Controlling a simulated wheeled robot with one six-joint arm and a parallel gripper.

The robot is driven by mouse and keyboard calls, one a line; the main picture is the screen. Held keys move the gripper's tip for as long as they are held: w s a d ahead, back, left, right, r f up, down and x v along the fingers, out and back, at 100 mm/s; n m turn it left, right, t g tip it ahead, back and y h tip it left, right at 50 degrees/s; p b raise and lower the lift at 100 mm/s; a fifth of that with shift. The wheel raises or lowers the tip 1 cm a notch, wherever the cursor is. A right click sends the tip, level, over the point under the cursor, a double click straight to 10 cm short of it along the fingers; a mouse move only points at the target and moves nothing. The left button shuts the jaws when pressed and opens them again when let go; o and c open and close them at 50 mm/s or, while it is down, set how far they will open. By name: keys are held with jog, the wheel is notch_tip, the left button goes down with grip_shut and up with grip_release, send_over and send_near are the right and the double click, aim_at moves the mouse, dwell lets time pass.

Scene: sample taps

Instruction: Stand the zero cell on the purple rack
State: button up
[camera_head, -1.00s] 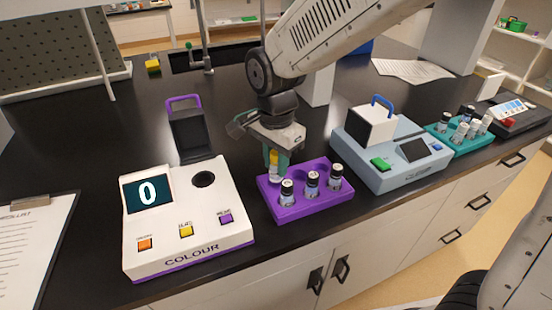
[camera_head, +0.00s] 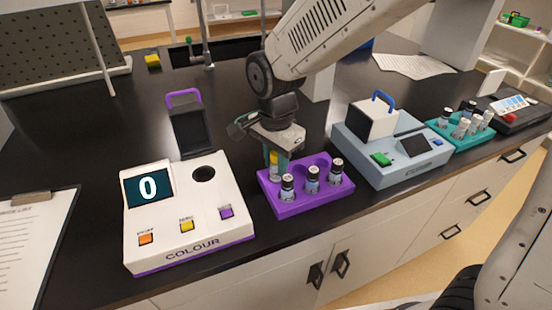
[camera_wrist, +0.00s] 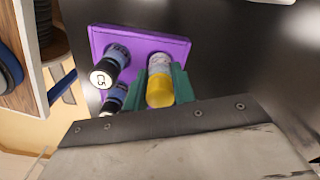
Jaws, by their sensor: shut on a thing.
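The zero cell, a clear vial with a yellow cap (camera_head: 273,160), is upright at the back left of the purple rack (camera_head: 305,207). My gripper (camera_head: 277,160) is shut on it, with the teal fingers on both sides. In the wrist view the yellow cap (camera_wrist: 160,91) shows between the fingers (camera_wrist: 162,88), over the purple rack (camera_wrist: 135,42). The cell's lower end is at a rack place; I cannot tell whether it rests on the bottom. Three dark-capped vials (camera_head: 312,180) stand in the rack's front row.
The white colour meter (camera_head: 190,243) stands left of the rack, its purple-handled lid (camera_head: 190,130) raised and its display reading 0. A blue-grey instrument (camera_head: 405,165) is close on the right. A teal rack of vials (camera_head: 470,138) stands beyond it. The bench behind is mostly clear.

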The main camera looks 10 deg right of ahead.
jog(key=shift+f, duration=0.1)
jog(key=shift+f, duration=0.7)
jog(key=o, duration=1.5)
jog(key=shift+r, duration=0.1)
jog(key=shift+r, duration=3.45)
